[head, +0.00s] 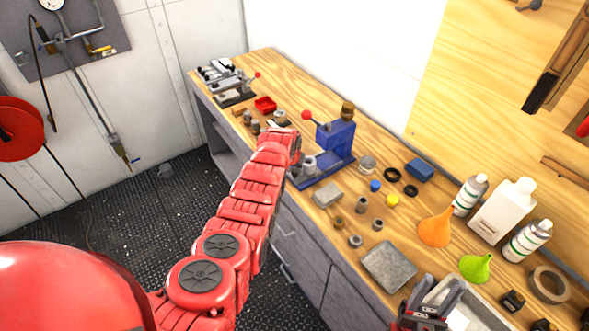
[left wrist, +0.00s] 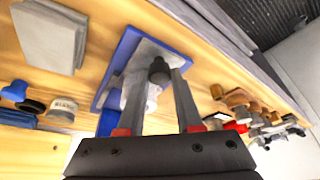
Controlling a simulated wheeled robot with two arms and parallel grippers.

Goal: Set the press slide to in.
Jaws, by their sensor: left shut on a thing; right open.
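The blue press (head: 336,140) stands on the bench, with a red-balled lever at its left and a brown knob on top. In the left wrist view its blue base plate (left wrist: 118,62) shows, with the grey press slide (left wrist: 136,90) over it and a dark round knob at its end. My left gripper (left wrist: 160,78) has one finger on each side of that knob and is shut on it. In the head view my red left arm hides the fingers and part of the press. My right gripper (head: 438,298) is open and empty above the bench's near edge.
A metal block (head: 327,195), a grey plate (head: 389,264), and an orange funnel (head: 436,229) lie right of the press. Bottles (head: 502,208) stand behind. A red tray (head: 265,105) and a lever fixture (head: 232,95) are at the far left.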

